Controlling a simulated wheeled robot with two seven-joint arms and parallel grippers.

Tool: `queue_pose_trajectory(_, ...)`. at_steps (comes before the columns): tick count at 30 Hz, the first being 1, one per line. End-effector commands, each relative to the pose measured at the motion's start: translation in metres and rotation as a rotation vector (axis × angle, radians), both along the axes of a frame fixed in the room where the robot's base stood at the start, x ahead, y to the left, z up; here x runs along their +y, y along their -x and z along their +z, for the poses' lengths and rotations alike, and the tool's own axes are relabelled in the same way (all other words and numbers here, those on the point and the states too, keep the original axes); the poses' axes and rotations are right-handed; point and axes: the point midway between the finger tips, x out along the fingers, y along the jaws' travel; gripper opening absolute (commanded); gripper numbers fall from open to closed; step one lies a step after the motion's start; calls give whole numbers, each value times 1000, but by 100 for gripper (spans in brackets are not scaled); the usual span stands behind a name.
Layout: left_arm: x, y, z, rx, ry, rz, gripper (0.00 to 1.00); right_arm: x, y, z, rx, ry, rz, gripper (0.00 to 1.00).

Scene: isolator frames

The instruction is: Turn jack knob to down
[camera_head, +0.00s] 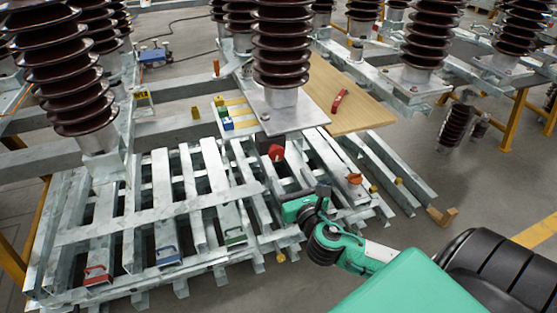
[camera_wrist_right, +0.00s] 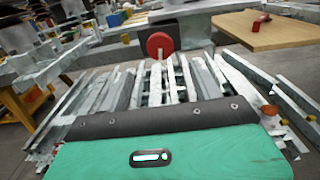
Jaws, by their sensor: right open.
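A round red knob (camera_head: 277,152) sits on a grey block below the central insulator's plate in the head view. The right wrist view shows it as a red disc (camera_wrist_right: 160,45), upper middle. A smaller orange-red knob (camera_head: 354,178) stands on the frame further right; it shows at the right edge of the wrist view (camera_wrist_right: 269,110). No label tells which is the jack knob. My right gripper (camera_head: 292,204) is open, below and apart from the red knob. Its green and black body fills the bottom of the wrist view; the fingertips are hard to make out. My left gripper is not in view.
A galvanized slatted frame (camera_head: 150,215) lies under the knob, with red, blue and green handles on it. A brown ribbed insulator (camera_head: 281,45) rises above. A wooden board (camera_head: 350,112) with a red handle (camera_head: 340,101) lies behind right. Open floor is at right.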

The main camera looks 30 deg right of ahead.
Motion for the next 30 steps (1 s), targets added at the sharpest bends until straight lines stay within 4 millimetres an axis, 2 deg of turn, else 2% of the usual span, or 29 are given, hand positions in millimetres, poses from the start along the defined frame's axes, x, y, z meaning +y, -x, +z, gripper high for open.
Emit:
queue_pose_trajectory(9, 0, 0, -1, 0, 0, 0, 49, -13, -52, 0, -2, 0, -1, 65)
queue_pose_trajectory(15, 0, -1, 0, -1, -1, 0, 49, -18, -74, 0, 0, 0, -1, 65)
queue_pose_trajectory(21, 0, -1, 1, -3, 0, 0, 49, -20, -82, -1, 1, 0, 1, 65)
queue_pose_trajectory(28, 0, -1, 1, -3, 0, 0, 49, -20, -83, -1, 1, 0, 1, 65)
queue_pose_trajectory(29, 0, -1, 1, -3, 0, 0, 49, -20, -83, -1, 1, 0, 1, 63)
queue_pose_trajectory(30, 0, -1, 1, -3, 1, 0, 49, -20, -83, -1, 1, 0, 1, 55)
